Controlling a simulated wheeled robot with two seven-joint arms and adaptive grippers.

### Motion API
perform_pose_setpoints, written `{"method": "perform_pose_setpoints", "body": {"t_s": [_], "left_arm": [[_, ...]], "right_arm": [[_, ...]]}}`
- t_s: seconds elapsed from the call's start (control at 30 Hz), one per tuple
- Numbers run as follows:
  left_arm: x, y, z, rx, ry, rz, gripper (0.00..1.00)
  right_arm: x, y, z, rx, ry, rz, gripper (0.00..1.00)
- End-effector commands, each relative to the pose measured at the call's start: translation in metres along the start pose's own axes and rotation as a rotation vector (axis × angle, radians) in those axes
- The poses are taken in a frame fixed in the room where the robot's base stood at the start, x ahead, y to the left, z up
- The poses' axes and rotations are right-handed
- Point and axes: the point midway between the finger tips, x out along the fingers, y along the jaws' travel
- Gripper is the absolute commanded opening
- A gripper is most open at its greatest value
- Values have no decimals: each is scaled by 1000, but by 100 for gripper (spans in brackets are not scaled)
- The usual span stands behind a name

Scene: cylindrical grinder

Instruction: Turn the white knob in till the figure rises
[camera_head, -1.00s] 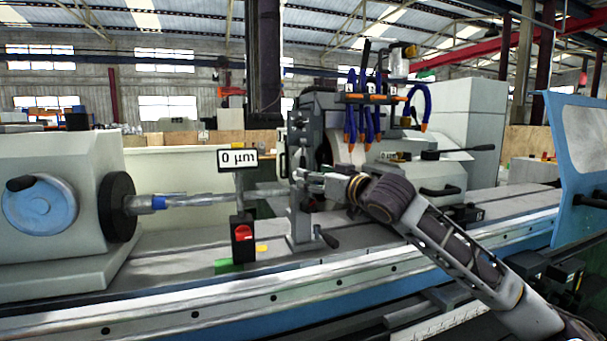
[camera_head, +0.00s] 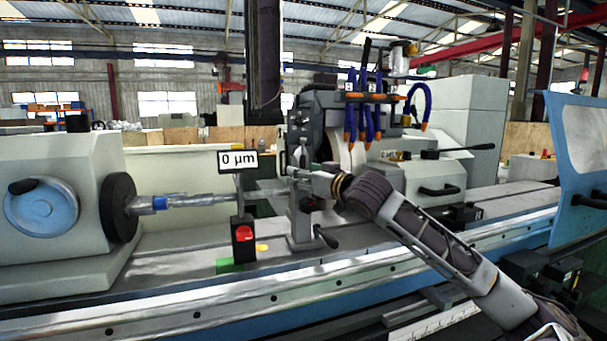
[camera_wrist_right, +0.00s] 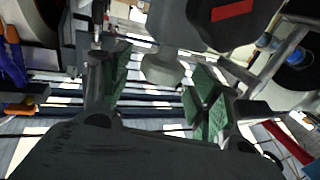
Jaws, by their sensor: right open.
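A pale grey-white knob (camera_wrist_right: 163,68) sits below a dark rounded body in the right wrist view. My right gripper (camera_wrist_right: 158,74) is open, with its green-padded fingers on either side of the knob. A gap shows on each side, and I cannot tell whether the fingertips reach its depth. In the head view my right gripper (camera_head: 296,173) is at the grey upright stand (camera_head: 301,222), and the knob cannot be made out there. The display (camera_head: 238,161) reads 0 µm. My left gripper is not in view.
The shaft (camera_head: 190,201) runs from the left headstock (camera_head: 65,160) toward the stand. A black lever (camera_head: 327,237) juts from the stand's base. Blue hoses (camera_head: 362,125) hang behind my arm.

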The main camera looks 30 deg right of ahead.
Motion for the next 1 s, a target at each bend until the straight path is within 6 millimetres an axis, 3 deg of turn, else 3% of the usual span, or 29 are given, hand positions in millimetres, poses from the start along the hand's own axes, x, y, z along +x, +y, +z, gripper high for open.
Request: {"method": "perform_pose_setpoints", "body": {"t_s": [0.6, 1.0], "left_arm": [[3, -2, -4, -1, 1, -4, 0], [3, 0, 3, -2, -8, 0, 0]], "right_arm": [[8, -1, 0, -2, 1, -1, 62], [8, -1, 0, -2, 0, -1, 16]]}}
